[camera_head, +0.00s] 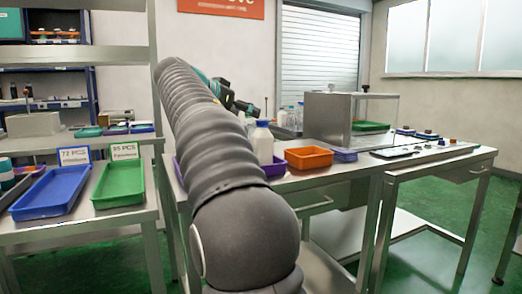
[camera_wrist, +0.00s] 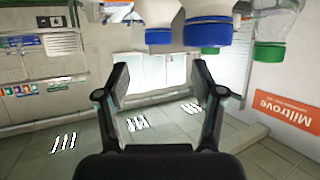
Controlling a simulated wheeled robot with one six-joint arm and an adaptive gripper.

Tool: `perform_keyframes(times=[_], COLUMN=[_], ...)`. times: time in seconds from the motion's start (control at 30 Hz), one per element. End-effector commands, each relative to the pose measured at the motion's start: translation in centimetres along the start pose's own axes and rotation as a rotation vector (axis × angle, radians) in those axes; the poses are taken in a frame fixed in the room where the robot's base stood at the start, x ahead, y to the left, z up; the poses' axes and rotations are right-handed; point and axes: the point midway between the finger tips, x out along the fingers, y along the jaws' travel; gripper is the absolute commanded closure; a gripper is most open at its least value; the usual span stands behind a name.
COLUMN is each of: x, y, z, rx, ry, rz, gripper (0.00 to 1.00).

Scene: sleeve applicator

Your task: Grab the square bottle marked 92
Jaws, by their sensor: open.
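No number 92 is legible on any bottle, so I cannot tell which is marked so. My gripper (camera_head: 256,111) is above and near the bottles. In the wrist view, which is upside down, my gripper (camera_wrist: 163,78) is open with nothing between the fingers.
A blue tray (camera_head: 52,190) and a green tray (camera_head: 119,184) sit on the left table.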

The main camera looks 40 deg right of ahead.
Motion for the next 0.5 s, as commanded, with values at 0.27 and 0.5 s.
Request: perform_keyframes(times=[0.27,0.5], x=[3.2,4.6], y=[0.0,0.1], z=[0.0,0.0], rx=[-0.001,-0.001], ry=[0.000,-0.001], rz=[-0.001,0.001], gripper=[0.32,0.32])
